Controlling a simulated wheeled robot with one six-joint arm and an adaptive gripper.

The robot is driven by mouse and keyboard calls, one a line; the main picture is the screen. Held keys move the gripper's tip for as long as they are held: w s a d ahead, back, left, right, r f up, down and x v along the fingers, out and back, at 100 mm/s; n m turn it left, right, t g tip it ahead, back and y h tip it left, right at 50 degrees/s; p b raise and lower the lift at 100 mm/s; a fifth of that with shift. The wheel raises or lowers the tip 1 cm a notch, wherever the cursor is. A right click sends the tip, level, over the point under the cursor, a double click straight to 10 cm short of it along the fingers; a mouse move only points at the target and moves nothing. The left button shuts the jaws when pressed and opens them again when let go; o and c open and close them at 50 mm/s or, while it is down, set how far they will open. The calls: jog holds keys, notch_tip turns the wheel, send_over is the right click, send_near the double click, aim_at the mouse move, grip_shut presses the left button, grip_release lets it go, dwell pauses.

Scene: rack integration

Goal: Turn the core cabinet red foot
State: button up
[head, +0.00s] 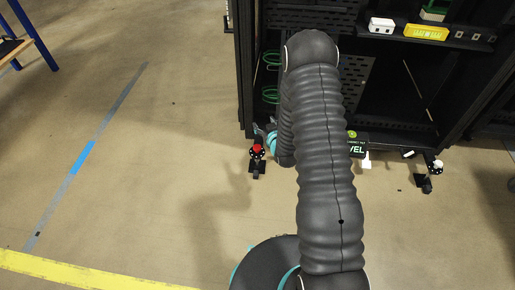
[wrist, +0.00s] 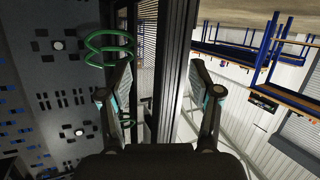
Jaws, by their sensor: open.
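The red foot (head: 257,149) is a small red knob on a black bracket at the front left lower corner of the black core cabinet (head: 243,70). In the head view my gripper (head: 270,132) is mostly hidden behind my arm; a bit of it shows just above and right of the red foot. In the wrist view my gripper (wrist: 162,85) has its two fingers wide apart, with a dark upright cabinet post (wrist: 172,60) seen between them. The red foot does not show in the wrist view. I cannot tell whether my gripper touches anything.
A white-topped foot (head: 437,165) stands at the cabinet's right. A dark "VEL" sign (head: 357,149) sits low at the front, partly behind my arm. Green loops (wrist: 108,46) hang inside the cabinet. The floor to the left is open, with a blue tape mark (head: 83,157).

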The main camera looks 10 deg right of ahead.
jog(key=t, duration=0.1)
send_over(258, 151)
jog(key=s+d, duration=0.2)
jog(key=s, duration=0.2)
notch_tip(258, 151, down, 9)
jog(key=s+f+m+t, duration=0.1)
jog(key=s+f+t, duration=0.1)
jog(key=s+f, duration=0.55)
jog(key=shift+y, duration=0.4)
jog(key=w, duration=0.4)
jog(key=w+a, duration=0.1)
jog(key=w, duration=0.4)
jog(key=w+a+b, duration=0.1)
jog(key=w, duration=0.3)
jog(key=shift+w, duration=0.2)
jog(key=c, duration=1.2)
